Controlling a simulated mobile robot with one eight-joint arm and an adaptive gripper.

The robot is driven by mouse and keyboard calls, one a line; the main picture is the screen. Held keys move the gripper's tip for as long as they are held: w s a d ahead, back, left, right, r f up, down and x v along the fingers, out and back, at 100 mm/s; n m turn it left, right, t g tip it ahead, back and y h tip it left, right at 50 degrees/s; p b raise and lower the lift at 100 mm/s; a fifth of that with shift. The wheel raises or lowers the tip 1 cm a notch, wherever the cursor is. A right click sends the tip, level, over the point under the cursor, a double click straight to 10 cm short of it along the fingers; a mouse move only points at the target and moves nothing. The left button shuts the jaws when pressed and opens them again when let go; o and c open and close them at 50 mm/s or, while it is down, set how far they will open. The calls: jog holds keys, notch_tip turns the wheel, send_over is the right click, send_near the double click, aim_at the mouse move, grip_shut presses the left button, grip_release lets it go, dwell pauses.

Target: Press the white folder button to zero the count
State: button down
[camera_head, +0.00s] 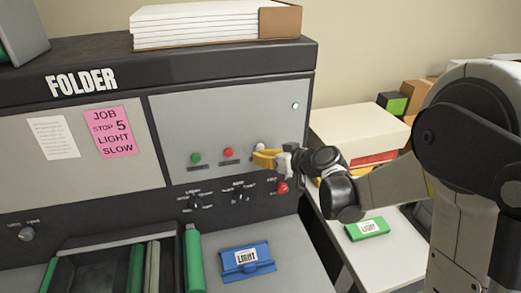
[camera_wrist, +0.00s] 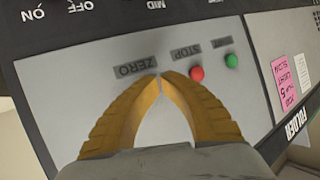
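The folder machine's grey panel (camera_head: 225,115) carries a row of buttons: green (camera_head: 195,158), red (camera_head: 228,153), and a white one (camera_head: 261,146) just above my fingers. My gripper (camera_head: 262,159) has yellow fingers and reaches the panel from the right. In the wrist view, my gripper (camera_wrist: 159,76) has its fingertips together, with nothing seen between them. They lie beside the ZERO label (camera_wrist: 135,66). The white button is not visible there and seems hidden behind the fingers. I cannot tell whether the fingertips touch it.
A red knob (camera_head: 282,187) and dark selector switches (camera_head: 240,197) sit just below my gripper. A blue block (camera_head: 246,258) lies on the machine's front shelf. A side table at right holds a green block (camera_head: 367,229) and a paper stack (camera_head: 358,130).

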jog(key=shift+w+a, duration=0.2)
jog(key=shift+w, duration=0.4)
dwell(0.6)
jog(key=shift+s, duration=0.15)
dwell(0.3)
jog(key=shift+s+d+b, duration=0.25)
jog(key=shift+s+b, duration=0.1)
jog(key=shift+s, duration=0.4)
jog(key=shift+s+d+b, duration=0.1)
jog(key=shift+s+d, duration=0.15)
jog(key=shift+s, duration=0.55)
jog(key=shift+s+d+b, duration=0.1)
jog(key=shift+s+d, duration=0.1)
jog(key=shift+s, duration=0.6)
jog(key=shift+s+d+b, duration=0.1)
jog(key=shift+s+d, duration=0.15)
jog(key=shift+s, duration=0.55)
